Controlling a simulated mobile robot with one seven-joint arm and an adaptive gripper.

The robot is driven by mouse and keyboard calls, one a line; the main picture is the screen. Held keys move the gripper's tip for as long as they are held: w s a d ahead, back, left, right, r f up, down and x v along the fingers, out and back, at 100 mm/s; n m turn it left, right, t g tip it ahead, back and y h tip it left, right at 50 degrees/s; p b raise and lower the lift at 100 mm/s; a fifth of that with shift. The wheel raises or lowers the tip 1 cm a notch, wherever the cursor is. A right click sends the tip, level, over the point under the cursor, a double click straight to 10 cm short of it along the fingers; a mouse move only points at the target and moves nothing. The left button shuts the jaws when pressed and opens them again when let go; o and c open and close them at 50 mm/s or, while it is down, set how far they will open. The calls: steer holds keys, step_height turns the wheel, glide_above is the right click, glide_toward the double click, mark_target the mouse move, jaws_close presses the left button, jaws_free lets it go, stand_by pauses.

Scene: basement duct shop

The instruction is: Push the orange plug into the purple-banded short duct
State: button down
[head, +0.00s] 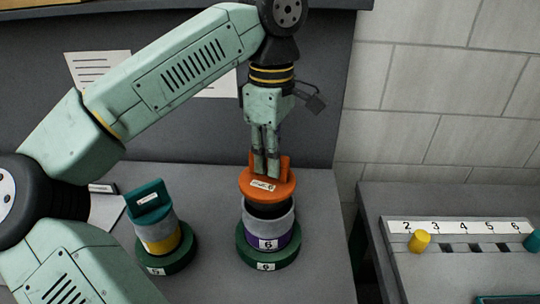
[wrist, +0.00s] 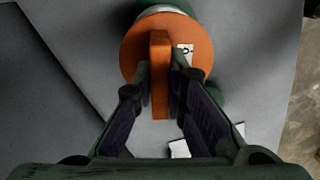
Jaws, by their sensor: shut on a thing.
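The orange plug (head: 267,187) has a flat disc with a label and an upright tab. It also shows from above in the wrist view (wrist: 133,51). My gripper (head: 266,168) is shut on the plug's tab; its fingers (wrist: 162,92) stand on both sides of the tab in the wrist view. The purple-banded short duct (head: 268,229) is grey with a purple band and a label, upright on a green base (head: 268,257) marked 6. The plug is over the duct's top, with a dark section between the orange disc and the grey wall. How deep that section sits is hidden.
To the left, a yellow-banded duct (head: 161,238) with a teal plug (head: 148,200) stands on a green base. At right, a separate bench has a numbered strip (head: 460,227), a yellow peg (head: 419,241) and a teal peg (head: 533,242). Grey tabletop (head: 321,220) is clear right of the purple-banded duct.

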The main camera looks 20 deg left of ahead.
steer(key=shift+f, duration=0.2)
stand_by(0.4)
steer(key=shift+f+b, duration=1.6)
steer(key=shift+f, duration=0.35)
steer(key=c, duration=1.5)
jaws_free()
steer(key=shift+c, duration=0.2)
steer(key=shift+d+r, duration=0.1)
steer(key=shift+r, duration=3.65)
